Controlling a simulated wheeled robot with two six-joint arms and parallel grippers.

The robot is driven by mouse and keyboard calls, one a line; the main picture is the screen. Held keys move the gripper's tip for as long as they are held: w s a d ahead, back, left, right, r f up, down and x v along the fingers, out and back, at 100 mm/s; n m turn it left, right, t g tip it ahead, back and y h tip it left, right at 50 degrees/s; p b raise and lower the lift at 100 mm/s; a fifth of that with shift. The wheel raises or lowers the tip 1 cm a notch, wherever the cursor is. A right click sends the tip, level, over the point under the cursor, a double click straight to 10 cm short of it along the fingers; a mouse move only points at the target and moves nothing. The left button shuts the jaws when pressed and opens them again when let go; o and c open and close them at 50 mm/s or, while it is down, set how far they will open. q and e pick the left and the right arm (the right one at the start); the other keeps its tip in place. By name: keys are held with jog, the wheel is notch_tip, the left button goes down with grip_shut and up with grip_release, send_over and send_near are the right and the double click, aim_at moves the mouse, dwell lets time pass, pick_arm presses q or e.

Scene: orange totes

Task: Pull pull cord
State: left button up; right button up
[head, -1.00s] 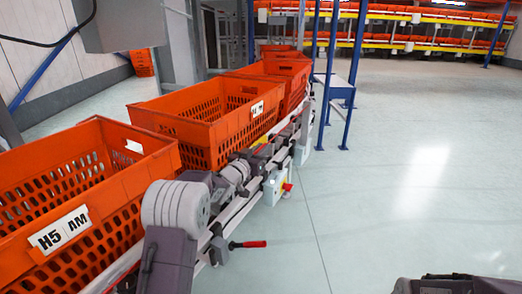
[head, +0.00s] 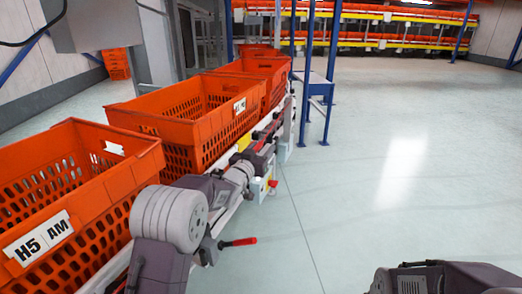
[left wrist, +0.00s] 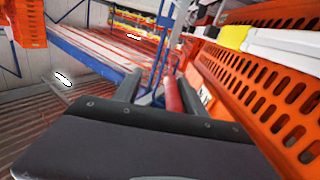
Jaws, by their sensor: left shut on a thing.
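My left arm reaches along the side of the conveyor in the head view, and its gripper (head: 270,132) is small beside the conveyor rail. In the left wrist view my left gripper (left wrist: 158,88) has a red rod-like piece of the pull cord (left wrist: 173,96) between its two dark fingers, and it is shut on it. The fingers partly hide the cord, and its ends cannot be made out. My right arm shows only in part at the lower right of the head view; its gripper is out of view.
Orange totes (head: 78,196) stand in a row on the conveyor, close to my left arm. A red-handled lever (head: 240,242) sticks out from near my left arm. Blue posts (head: 331,72) stand past the conveyor. The floor (head: 400,170) to the right is clear.

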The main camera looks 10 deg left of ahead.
pick_arm(q)
jog(key=shift+s+d, duration=0.1)
jog(key=shift+d, duration=0.05)
jog(key=p+v, duration=0.1)
jog(key=v, duration=0.8)
jog(key=shift+p, duration=0.3)
jog(key=shift+f, duration=0.1)
jog(key=b+v, duration=0.4)
jog(key=v, duration=0.6)
jog(key=shift+s, duration=0.2)
